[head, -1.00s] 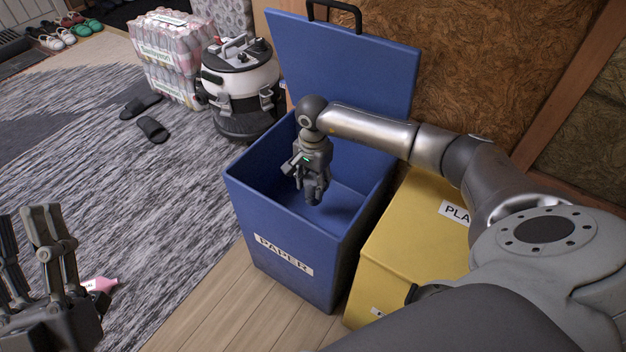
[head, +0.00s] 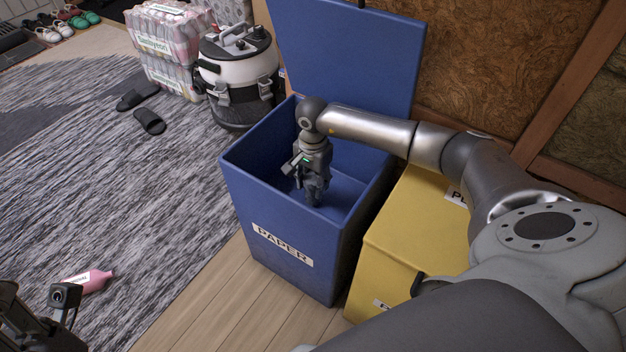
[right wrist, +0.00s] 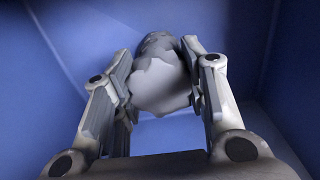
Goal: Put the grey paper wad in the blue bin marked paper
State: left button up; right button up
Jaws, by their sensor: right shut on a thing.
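The blue bin (head: 240,202) marked PAPER stands on the floor with its lid (head: 350,60) raised at the back. My right gripper (head: 313,197) points down inside the bin's opening, below the rim. In the right wrist view my right gripper (right wrist: 164,92) is shut on the grey paper wad (right wrist: 160,85), with blue bin walls around it. The wad is hidden in the head view. My left gripper is only partly in view at the bottom left of the head view (head: 40,320), and its fingertips cannot be made out.
A yellow bin (head: 400,240) with its lid down stands right of the blue bin. A white and black vacuum (head: 237,75) and wrapped bottle packs (head: 168,45) stand behind. A pink bottle (head: 92,281) and black slippers (head: 150,121) lie on the grey rug.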

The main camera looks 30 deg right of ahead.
jog(key=o, duration=0.9)
jog(key=shift+c, duration=0.2)
notch_tip(320, 180, up, 12)
